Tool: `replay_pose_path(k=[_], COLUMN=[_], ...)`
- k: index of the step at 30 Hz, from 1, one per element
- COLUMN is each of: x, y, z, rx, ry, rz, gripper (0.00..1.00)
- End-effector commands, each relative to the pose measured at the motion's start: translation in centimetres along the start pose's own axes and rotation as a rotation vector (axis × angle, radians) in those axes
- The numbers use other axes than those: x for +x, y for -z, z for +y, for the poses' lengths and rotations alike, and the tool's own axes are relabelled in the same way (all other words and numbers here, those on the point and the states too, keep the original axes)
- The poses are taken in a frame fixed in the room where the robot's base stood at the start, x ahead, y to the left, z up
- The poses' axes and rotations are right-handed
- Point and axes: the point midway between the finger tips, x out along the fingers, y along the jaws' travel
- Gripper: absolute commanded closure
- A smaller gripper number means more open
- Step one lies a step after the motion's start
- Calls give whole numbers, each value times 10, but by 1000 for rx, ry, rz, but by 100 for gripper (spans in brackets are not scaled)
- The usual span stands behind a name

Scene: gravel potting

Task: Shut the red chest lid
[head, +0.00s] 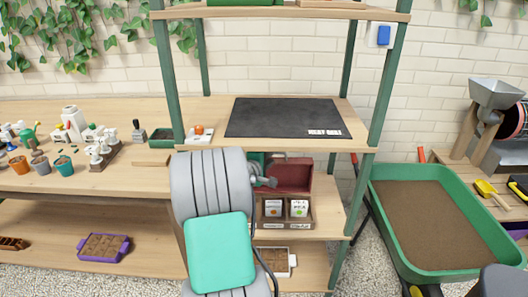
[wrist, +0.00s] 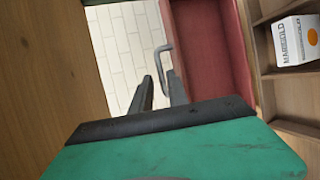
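The red chest (head: 292,178) stands on the middle shelf in the head view, partly hidden behind my arm. Its dark red, hollow-looking panel fills the upper middle of the wrist view (wrist: 207,45); the chest looks open with the lid raised. A grey bar handle (wrist: 161,58) sticks out from the panel's edge. My gripper (wrist: 160,76) has its two dark fingers apart, with the handle's bar showing between or just beyond the tips; I cannot tell whether they touch. In the head view my gripper (head: 266,182) is small beside the chest's left side.
A dark mat (head: 285,118) lies on the shelf above. Green shelf posts (head: 361,190) flank the space.

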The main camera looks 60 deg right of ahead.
Motion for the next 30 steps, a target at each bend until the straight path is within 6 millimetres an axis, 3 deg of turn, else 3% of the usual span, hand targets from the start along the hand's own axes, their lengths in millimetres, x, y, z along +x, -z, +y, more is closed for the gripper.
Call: replay_pose_path(k=[13, 21, 30], x=[66, 70, 70], y=[12, 11, 10], z=[-1, 0, 0], rx=[-4, -4, -4], ry=[-2, -1, -1], rz=[17, 16, 14], gripper=[80, 80, 100])
